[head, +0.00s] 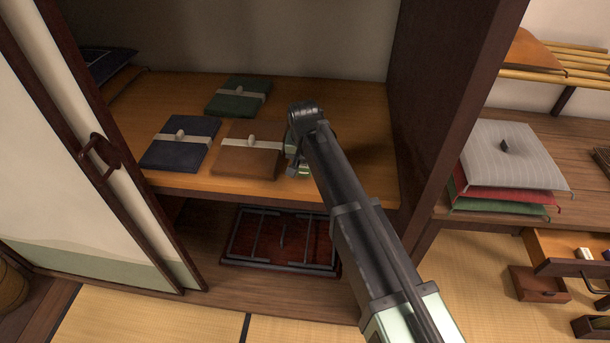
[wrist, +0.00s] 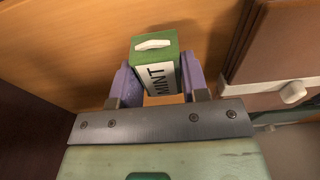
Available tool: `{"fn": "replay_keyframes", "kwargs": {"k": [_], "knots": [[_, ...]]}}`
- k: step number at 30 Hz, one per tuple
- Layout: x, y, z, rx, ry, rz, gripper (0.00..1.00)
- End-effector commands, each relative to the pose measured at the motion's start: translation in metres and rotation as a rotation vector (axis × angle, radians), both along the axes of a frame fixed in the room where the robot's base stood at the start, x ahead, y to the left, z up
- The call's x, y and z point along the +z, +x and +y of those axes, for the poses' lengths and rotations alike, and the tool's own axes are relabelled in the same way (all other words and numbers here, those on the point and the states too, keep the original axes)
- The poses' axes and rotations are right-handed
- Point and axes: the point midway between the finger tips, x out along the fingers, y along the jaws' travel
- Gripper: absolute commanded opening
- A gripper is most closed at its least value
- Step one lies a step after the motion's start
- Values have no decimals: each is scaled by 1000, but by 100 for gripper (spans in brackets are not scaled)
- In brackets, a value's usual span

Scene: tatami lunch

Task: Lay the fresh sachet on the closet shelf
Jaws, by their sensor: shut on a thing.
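The fresh sachet (wrist: 155,68) is a small green block with a white label reading MINT and a white tab on top. In the wrist view my gripper (wrist: 157,84) has its purple fingers on either side of it, shut on it. The closet shelf (head: 352,168) is a wide orange-brown board, seen behind the sachet in the wrist view (wrist: 70,50). In the head view my arm hides most of the gripper and sachet, at the shelf's front, right of the brown folded packet. I cannot tell whether the sachet touches the shelf.
On the shelf lie a brown packet (head: 253,155), a navy packet (head: 180,150) and a green packet (head: 240,105), with pale bands. A closet post (head: 455,120) stands to the right. A sliding door (head: 60,130) is at left. Shelf right of the arm is clear.

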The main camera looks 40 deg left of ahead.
Motion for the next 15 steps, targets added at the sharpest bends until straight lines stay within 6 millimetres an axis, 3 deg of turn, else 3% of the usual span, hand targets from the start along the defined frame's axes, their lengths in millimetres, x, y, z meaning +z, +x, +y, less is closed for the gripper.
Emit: {"fn": "replay_keyframes", "kwargs": {"k": [1, 2, 13, 14, 15], "knots": [[-22, 0, 0, 0, 0, 0, 20], [-25, 0, 0, 0, 0, 0, 20], [-24, 0, 0, 0, 0, 0, 20], [-23, 0, 0, 0, 0, 0, 44], [-22, 0, 0, 0, 0, 0, 51]]}}
